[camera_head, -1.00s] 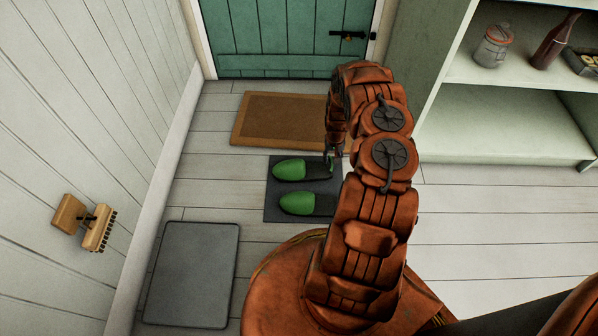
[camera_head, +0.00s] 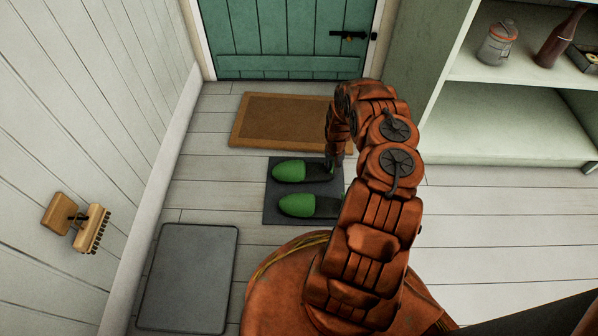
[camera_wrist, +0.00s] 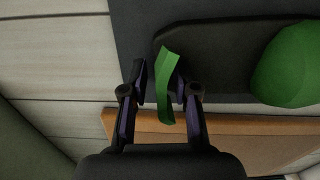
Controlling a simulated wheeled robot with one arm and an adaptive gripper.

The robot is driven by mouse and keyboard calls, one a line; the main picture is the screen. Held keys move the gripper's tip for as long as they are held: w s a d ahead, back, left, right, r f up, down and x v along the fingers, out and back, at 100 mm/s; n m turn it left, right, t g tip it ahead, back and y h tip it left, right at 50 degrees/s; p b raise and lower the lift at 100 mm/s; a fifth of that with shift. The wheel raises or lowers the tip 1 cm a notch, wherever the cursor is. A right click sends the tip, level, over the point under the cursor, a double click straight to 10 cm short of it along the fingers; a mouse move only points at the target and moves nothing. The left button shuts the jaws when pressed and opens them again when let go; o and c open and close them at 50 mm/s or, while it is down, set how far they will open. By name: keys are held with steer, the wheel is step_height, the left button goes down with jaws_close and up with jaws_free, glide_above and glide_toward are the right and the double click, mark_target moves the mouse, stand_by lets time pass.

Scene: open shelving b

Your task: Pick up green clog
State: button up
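Two green clogs with dark insoles lie side by side in the head view, the far one (camera_head: 288,170) and the near one (camera_head: 297,205), toes to the left. My gripper (camera_head: 336,166) is at the heel end of the far clog, partly hidden by my arm. In the wrist view, my gripper (camera_wrist: 153,82) has its fingers apart on either side of the clog's thin green heel strip (camera_wrist: 167,90). A gap shows between the left finger and the strip. That clog's green toe (camera_wrist: 290,65) is at the right. Contact with the right finger is unclear.
The clogs lie on a dark grey mat (camera_head: 273,215). A brown doormat (camera_head: 270,120) lies beyond it, before a green door (camera_head: 285,40). A grey mat (camera_head: 188,278) lies at lower left. Open shelving (camera_head: 500,120) stands right; a brush (camera_head: 90,228) is on the left wall.

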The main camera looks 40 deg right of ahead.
jaws_close()
steer(key=shift+r, duration=0.15)
